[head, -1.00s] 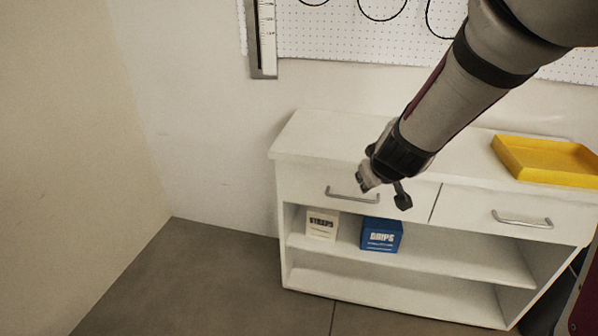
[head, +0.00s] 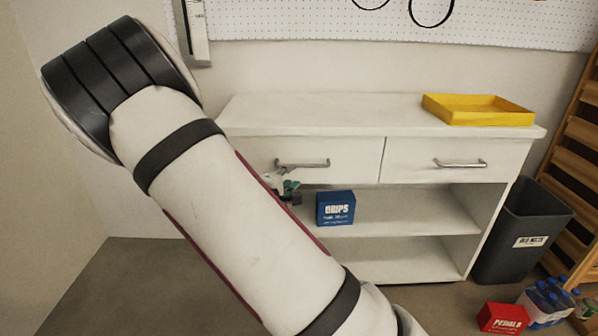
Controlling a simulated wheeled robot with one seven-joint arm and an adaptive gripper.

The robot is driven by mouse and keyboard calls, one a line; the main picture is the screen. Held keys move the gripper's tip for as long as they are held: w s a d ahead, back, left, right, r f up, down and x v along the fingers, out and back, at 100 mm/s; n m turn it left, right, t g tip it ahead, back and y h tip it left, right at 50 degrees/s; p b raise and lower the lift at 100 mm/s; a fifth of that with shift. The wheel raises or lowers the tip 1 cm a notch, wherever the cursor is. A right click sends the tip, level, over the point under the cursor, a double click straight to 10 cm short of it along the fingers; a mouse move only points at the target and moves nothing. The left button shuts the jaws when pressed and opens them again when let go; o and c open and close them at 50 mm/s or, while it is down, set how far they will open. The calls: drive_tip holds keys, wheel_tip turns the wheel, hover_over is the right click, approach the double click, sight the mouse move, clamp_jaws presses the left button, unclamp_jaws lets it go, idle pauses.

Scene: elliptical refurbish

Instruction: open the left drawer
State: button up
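The left drawer (head: 345,168) is the left front of a white cabinet, and it sits shut, flush with its neighbour. My arm crosses the left half of the head view and hides the cabinet's left side and part of the drawer front. A small part of my gripper (head: 288,188) shows just past the arm's edge, below the left end of the handle in the picture. Its fingers are mostly hidden, so I cannot see whether they are open or touching anything.
The right drawer (head: 432,150) is shut. A yellow tray (head: 478,121) sits on the cabinet top. A blue GRIPS box (head: 335,207) stands on the shelf below. A dark bin (head: 520,230), a red PEDALS box (head: 503,318) and bottles (head: 548,300) are at the right.

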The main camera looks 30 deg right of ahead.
sight(304, 166)
drive_tip(key=b+x, duration=0.3)
drive_tip(key=x, duration=0.8)
drive_tip(key=shift+d+b, duration=0.15)
drive_tip(key=shift+b, duration=0.25)
clamp_jaws()
